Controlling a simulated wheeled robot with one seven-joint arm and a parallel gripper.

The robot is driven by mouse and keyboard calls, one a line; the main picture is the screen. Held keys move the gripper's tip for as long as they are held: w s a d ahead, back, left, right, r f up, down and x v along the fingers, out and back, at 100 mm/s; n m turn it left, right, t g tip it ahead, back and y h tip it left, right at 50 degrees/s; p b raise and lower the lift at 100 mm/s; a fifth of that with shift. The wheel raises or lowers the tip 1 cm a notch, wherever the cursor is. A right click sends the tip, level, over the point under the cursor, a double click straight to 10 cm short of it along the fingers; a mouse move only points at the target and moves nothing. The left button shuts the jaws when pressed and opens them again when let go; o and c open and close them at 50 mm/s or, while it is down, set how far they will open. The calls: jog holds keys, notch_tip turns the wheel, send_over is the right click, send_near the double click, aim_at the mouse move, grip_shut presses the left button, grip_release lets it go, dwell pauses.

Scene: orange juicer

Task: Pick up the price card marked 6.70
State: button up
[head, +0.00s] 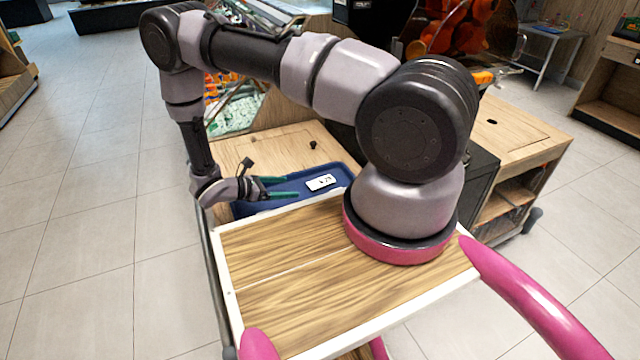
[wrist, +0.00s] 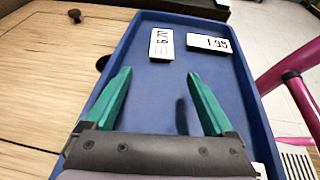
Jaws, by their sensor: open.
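The price card that appears to read 6.70 (wrist: 161,43) lies in a blue tray (wrist: 150,22), its print turned sideways in the wrist view. A second card reading 1.95 (wrist: 209,42) lies just right of it. My gripper (wrist: 158,74) is open and empty over the tray, its two teal fingers apart, with the 6.70 card ahead of the fingertips. In the head view my gripper (head: 294,187) reaches over the blue tray (head: 243,210) from the left. One white card (head: 321,182) shows there; its print is too small to read surely.
Part of another white card (wrist: 259,170) shows at the lower right of the wrist view. The tray's raised rim surrounds the cards. A wooden counter (wrist: 45,65) with a dark knob (wrist: 75,15) lies to the left. A juicer with oranges (head: 455,30) stands behind.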

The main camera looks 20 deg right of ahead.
aim_at(309, 186)
jog(key=x, duration=0.7)
jog(key=shift+s+d+f, duration=0.1)
jog(key=shift+d, duration=0.25)
grip_shut()
